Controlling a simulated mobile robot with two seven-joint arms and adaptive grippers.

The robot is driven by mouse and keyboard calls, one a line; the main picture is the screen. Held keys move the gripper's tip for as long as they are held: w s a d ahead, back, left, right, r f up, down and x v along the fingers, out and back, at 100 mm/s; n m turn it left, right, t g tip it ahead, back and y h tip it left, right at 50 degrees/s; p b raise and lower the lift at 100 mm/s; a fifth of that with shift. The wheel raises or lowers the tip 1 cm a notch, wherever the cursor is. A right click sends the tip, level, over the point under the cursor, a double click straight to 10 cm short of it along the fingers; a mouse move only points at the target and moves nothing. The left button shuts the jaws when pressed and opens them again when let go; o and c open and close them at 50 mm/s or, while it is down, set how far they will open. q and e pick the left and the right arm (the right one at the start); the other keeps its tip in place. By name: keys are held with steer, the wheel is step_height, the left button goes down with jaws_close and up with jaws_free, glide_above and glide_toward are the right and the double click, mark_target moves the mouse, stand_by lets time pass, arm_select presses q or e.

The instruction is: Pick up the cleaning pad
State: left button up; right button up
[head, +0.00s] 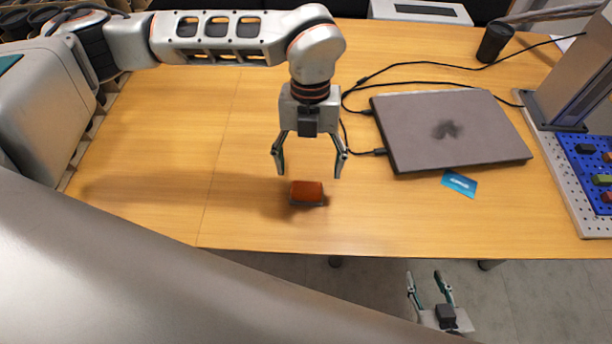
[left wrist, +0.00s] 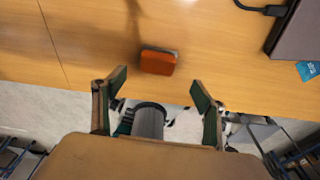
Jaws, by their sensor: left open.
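The cleaning pad (head: 307,192), a small orange-red block with a dark grey base, lies on the wooden table (head: 150,150) near its front edge. It also shows in the left wrist view (left wrist: 158,62), beyond the fingertips and between their lines. My left gripper (head: 309,172) is open and empty above the pad, its fingers apart on either side; in the left wrist view the fingers (left wrist: 160,88) do not touch the pad. My right gripper (head: 430,276) is beyond the table's front edge over the floor, its fingers apart with nothing between them.
A closed grey laptop (head: 450,125) with black cables lies right of the pad. A blue card (head: 459,183) lies in front of it. A dark cup (head: 494,43) stands at the back right. A machine with a perforated bed (head: 575,190) stands at the far right. The table's left part is clear.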

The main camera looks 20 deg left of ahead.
mark_target(306, 188)
arm_select(q)
steer(key=shift+w+a+f, duration=0.15)
steer(key=shift+a, duration=0.1)
steer(key=shift+s+d+f, duration=0.1)
steer(key=shift+s+f, duration=0.05)
steer(key=shift+f, duration=0.4)
steer(key=shift+s+f, duration=0.15)
steer(key=shift+f, duration=0.4)
steer(key=f, duration=0.3)
steer(key=s+f, duration=0.1)
steer(key=f, duration=0.1)
steer(key=shift+w, duration=0.1)
steer(key=c, duration=1.2)
steer(key=shift+c, duration=0.5)
